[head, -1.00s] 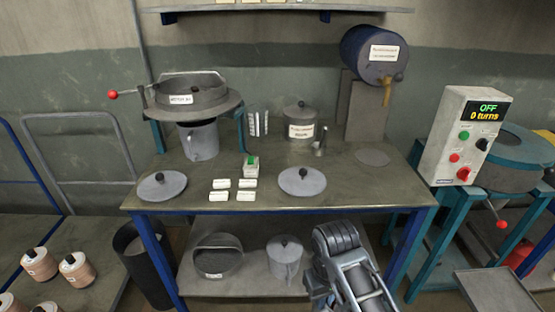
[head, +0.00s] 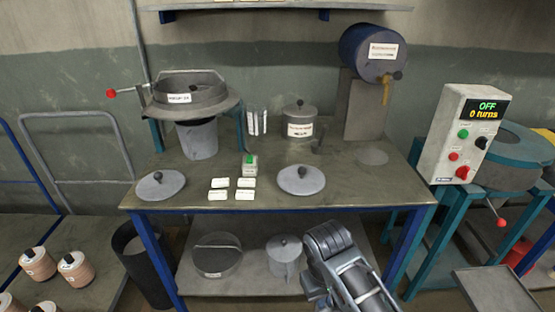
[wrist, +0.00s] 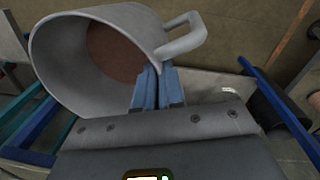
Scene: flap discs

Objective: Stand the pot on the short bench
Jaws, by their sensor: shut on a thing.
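The pot (wrist: 75,65) is a grey, round vessel with a side handle (wrist: 185,38) and brown material inside. In the wrist view its mouth faces my camera. My gripper (wrist: 157,85) has its blue fingertips closed on the pot's wall near the rim, beside the handle. In the head view my arm reaches in at the bottom centre, and neither the held pot nor the fingertips show. I cannot tell which surface is the short bench. The main bench (head: 325,190) has blue legs and a lower shelf.
The main bench holds a sieve stand (head: 190,95) over a grey vessel (head: 198,140), a lidded pot (head: 300,120), two lids (head: 160,185) and several white blocks. A control box (head: 465,135) and teal stand are at right. Capped jars (head: 75,270) and a dark bin (head: 140,265) are at left.

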